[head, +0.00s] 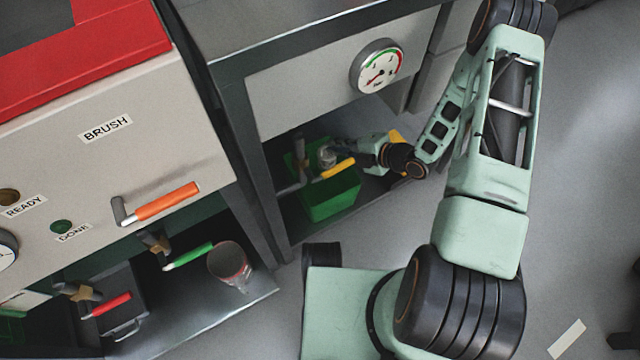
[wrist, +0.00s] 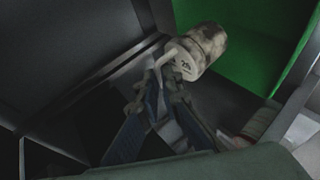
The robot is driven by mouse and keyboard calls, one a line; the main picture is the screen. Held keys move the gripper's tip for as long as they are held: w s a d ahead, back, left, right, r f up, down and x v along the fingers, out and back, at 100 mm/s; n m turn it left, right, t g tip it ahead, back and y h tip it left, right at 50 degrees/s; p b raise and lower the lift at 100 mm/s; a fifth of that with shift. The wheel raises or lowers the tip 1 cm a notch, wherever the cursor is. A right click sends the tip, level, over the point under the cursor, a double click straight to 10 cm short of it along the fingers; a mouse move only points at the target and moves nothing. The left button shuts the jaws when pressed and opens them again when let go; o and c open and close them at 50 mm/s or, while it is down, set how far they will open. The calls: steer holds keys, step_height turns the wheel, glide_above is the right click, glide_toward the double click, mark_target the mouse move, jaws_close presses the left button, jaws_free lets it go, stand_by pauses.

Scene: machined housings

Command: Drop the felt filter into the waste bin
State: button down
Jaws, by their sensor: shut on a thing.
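The felt filter (wrist: 204,45) is a mottled whitish-grey cylinder with a pale numbered end cap and a thin light stem or handle. In the wrist view my gripper (wrist: 166,78) is shut on it at the cap end. In the head view the filter (head: 327,157) shows small and grey at the tip of my gripper (head: 340,151), inside the lower bay. The green waste bin (head: 331,205) stands below it, and its green wall also shows behind the filter in the wrist view (wrist: 262,38). The filter appears over the bin's opening; its height above the rim is unclear.
A yellow-handled lever (head: 338,168) and a grey pipe (head: 293,178) cross close to the bin. The cabinet panel with a round gauge (head: 378,67) overhangs the bay. A cup-like container (head: 229,264) sits on the lower left shelf, by a green-handled valve (head: 190,256).

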steer(key=shift+f, duration=0.35)
steer(key=c, duration=2)
jaws_free()
steer(key=shift+c, duration=0.2)
steer(key=shift+r, duration=0.1)
steer(key=v, duration=1.2)
